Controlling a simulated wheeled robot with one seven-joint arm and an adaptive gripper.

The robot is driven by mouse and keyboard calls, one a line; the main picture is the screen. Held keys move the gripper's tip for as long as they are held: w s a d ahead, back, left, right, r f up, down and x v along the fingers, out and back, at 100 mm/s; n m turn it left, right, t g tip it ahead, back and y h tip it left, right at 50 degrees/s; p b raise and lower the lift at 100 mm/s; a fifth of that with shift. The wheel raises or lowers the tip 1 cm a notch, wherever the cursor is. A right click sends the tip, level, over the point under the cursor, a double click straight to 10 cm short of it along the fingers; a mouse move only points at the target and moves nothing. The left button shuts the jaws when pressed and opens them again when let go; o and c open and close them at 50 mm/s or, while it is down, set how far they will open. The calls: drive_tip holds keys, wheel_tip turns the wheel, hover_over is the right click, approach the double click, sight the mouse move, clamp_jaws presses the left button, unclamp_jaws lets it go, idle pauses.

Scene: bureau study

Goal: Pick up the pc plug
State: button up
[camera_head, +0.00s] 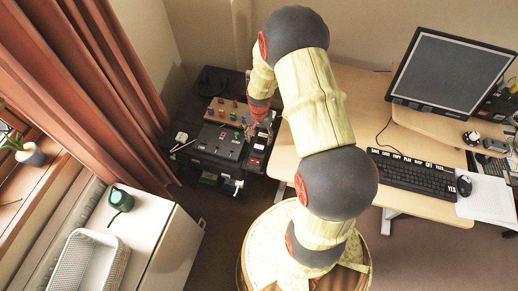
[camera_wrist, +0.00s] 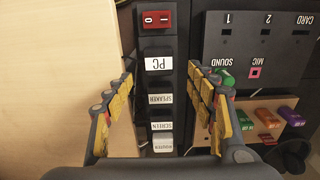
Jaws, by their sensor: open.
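A dark power strip (camera_wrist: 158,84) with a red switch (camera_wrist: 157,18) runs upright through the middle of the wrist view. My gripper (camera_wrist: 160,78) is open, with one yellow-padded finger on each side of the strip. In the head view my gripper (camera_head: 262,122) is over the dark unit's right side, partly hidden by my arm.
A dark panel (camera_wrist: 255,75) marked 1, 2, SOUND, MIC and CARD is right of the strip. Several coloured pieces, including an orange one (camera_wrist: 267,118), lie near it. A pale wooden desk (camera_wrist: 60,80) is at left. The head view shows a keyboard (camera_head: 412,174) and monitor (camera_head: 450,70).

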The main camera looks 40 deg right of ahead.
sight(259, 146)
wheel_tip(259, 146, down, 6)
drive_tip(key=shift+s+r+b, duration=0.1)
drive_tip(key=shift+s+b, duration=0.05)
drive_tip(key=shift+b, duration=0.65)
drive_tip(key=shift+r, duration=0.1)
drive_tip(key=shift+c, duration=1.3)
drive_tip(key=c, duration=0.9)
